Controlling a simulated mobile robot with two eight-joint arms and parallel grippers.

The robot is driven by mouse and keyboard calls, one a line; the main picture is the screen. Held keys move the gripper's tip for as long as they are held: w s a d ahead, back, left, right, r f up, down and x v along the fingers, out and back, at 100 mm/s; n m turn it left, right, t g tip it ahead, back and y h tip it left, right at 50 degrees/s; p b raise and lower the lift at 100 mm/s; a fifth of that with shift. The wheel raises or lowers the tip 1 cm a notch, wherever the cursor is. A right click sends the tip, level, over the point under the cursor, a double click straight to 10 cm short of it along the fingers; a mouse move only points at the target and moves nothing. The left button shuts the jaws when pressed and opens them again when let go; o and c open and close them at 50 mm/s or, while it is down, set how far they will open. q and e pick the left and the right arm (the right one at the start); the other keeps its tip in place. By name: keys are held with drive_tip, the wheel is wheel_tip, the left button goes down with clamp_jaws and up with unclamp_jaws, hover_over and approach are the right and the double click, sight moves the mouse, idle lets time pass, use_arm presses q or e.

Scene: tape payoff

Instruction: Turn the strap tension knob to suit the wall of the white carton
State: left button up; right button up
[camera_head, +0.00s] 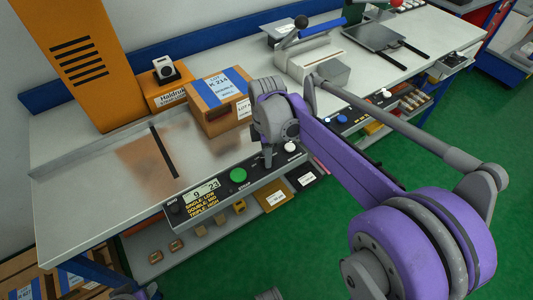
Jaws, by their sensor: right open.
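The control panel (215,199) runs along the bench's front edge. Its lit display (201,190) shows "9" and "23" above lines reading single low, double med, triple high. A round green button (238,174) sits right of the display. A white knob (291,147) is at the panel's right end; its pointer direction is too small to read. The label seems to read "K. 214" and "double wall". My right gripper (268,157) is open, pointing down just left of the white knob.
A tall orange machine column (82,60) stands at the back left, with a small orange box (167,94) beside it. The bench's left part (75,215) is clear. A shelf with small boxes (272,196) is below. My right arm hides part of the bench.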

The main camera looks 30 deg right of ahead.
clamp_jaws()
